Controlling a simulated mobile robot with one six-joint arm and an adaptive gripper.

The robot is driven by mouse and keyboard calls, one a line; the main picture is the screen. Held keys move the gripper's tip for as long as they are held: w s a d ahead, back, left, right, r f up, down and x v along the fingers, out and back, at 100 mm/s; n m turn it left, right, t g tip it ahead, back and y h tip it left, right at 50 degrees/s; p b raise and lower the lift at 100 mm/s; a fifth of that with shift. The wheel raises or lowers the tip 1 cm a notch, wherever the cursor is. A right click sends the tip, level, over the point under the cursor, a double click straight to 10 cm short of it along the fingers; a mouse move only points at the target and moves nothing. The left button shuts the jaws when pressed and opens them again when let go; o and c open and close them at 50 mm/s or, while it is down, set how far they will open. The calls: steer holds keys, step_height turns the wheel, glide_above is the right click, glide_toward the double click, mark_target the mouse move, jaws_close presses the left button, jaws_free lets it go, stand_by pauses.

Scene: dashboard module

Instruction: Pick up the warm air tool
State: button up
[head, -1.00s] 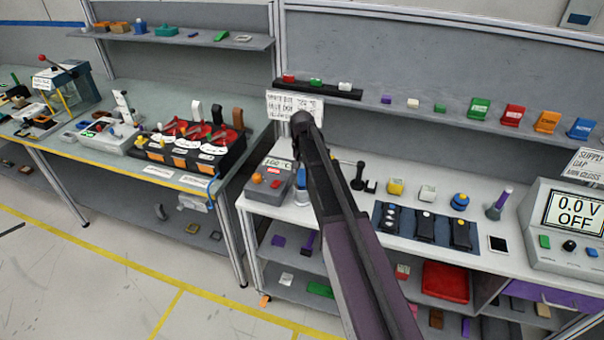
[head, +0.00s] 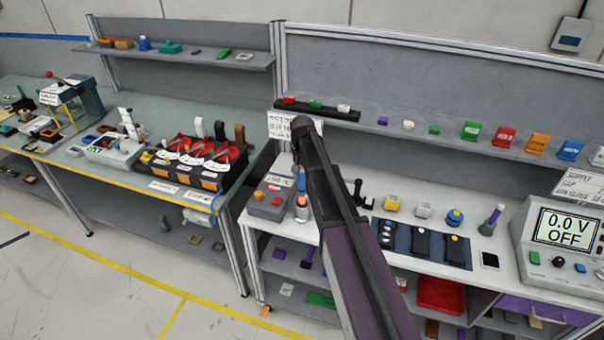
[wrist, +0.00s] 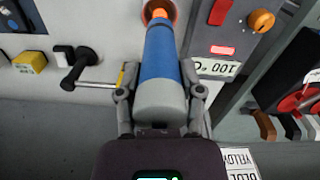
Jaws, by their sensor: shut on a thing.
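The warm air tool (wrist: 160,55) has a blue body, a grey rounded end and an orange tip. In the wrist view it stands between the two fingers of my gripper (wrist: 160,92), which is shut on it. Its orange tip points to a reddish ring (wrist: 160,11) at the top edge; I cannot tell whether the tip is still inside the ring. In the head view the tool (head: 302,200) shows as a small orange and blue shape beside my arm, above the left end of the white bench. My arm hides most of the gripper there.
A grey control box (head: 267,201) with red and orange buttons stands just left of the tool. A black handled fixture (head: 359,192) and a yellow block (head: 391,203) stand to its right. A shelf (head: 450,143) with small blocks runs behind. A sign (head: 283,126) stands close behind my arm.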

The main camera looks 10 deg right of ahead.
steer(key=shift+r+p, duration=1.15)
steer(key=shift+r, duration=0.35)
steer(key=shift+r+p, duration=4.25)
steer(key=shift+p, duration=0.05)
